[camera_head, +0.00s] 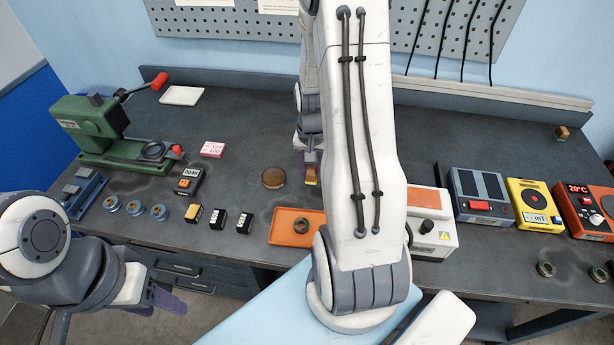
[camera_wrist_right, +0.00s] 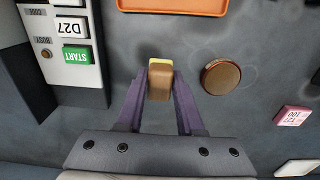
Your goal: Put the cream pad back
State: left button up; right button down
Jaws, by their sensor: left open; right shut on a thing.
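A flat cream-white pad (camera_head: 181,95) lies on the bench at the back left; a pale pad edge (camera_wrist_right: 298,168) also shows at the lower right of the right wrist view. My right gripper (camera_wrist_right: 160,82) is shut on a tan-brown block (camera_wrist_right: 160,86) with a yellow end, between its purple fingers. In the head view this block (camera_head: 311,172) is in the middle of the bench, right of a brown round disc (camera_head: 273,178); whether it touches the bench is unclear. My left gripper (camera_head: 166,300) is open and empty, low at the left, in front of the bench.
An orange tray (camera_head: 280,236) lies at the front middle, partly behind my right arm. A white-and-orange instrument (camera_head: 437,240) stands right.

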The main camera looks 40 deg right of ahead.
aim_at(308, 188)
jog(key=shift+w+a+f, duration=0.1)
jog(key=shift+w+f, duration=0.35)
jog(key=shift+w, duration=0.3)
notch_tip(308, 188, down, 4)
jog(key=shift+r+p, duration=0.1)
jog(key=shift+p, duration=0.45)
jog(key=shift+f, duration=0.2)
jog(key=shift+f, duration=0.15)
jog(key=c, duration=0.5)
grip_release()
jog(key=shift+c, duration=0.2)
